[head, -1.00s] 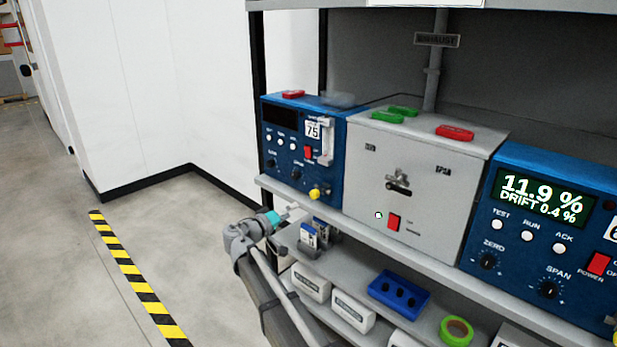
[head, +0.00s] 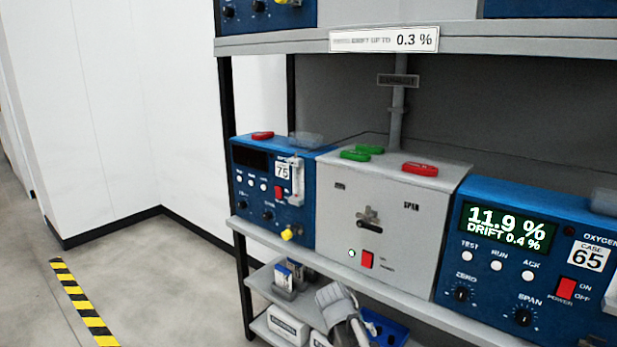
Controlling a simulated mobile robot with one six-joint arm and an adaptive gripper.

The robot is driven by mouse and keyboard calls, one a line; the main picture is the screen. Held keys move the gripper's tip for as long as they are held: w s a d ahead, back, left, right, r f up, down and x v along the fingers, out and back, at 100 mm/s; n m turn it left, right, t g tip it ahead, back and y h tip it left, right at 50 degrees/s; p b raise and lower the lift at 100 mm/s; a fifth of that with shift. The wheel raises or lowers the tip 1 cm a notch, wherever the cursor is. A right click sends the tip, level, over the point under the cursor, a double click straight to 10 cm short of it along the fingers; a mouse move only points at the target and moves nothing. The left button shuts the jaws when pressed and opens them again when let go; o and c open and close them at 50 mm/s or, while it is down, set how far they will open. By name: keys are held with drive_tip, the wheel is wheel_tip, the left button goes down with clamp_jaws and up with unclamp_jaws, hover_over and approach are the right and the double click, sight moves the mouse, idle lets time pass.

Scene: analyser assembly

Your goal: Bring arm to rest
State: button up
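A grey part of my arm shows at the lower middle of the head view, in front of the lower shelf. I cannot make out my gripper's fingers there, so whether it is open or shut is not shown. No held object shows.
A shelf (head: 410,301) carries a blue analyser marked 75 (head: 262,219), a grey box (head: 335,238) and a blue analyser marked 65 (head: 530,312) reading 11.9 %, drift 0.4 %. White boxes and a blue tray (head: 398,331) stand lower.

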drive_tip(key=s+d+f+g+y, duration=0.25)
drive_tip(key=s+y, duration=0.25)
drive_tip(key=s, duration=0.5)
wheel_tip(320, 180, up, 27)
drive_tip(key=p, duration=2.6)
drive_tip(key=shift+d+f+p, duration=0.15)
drive_tip(key=shift+p, duration=0.15)
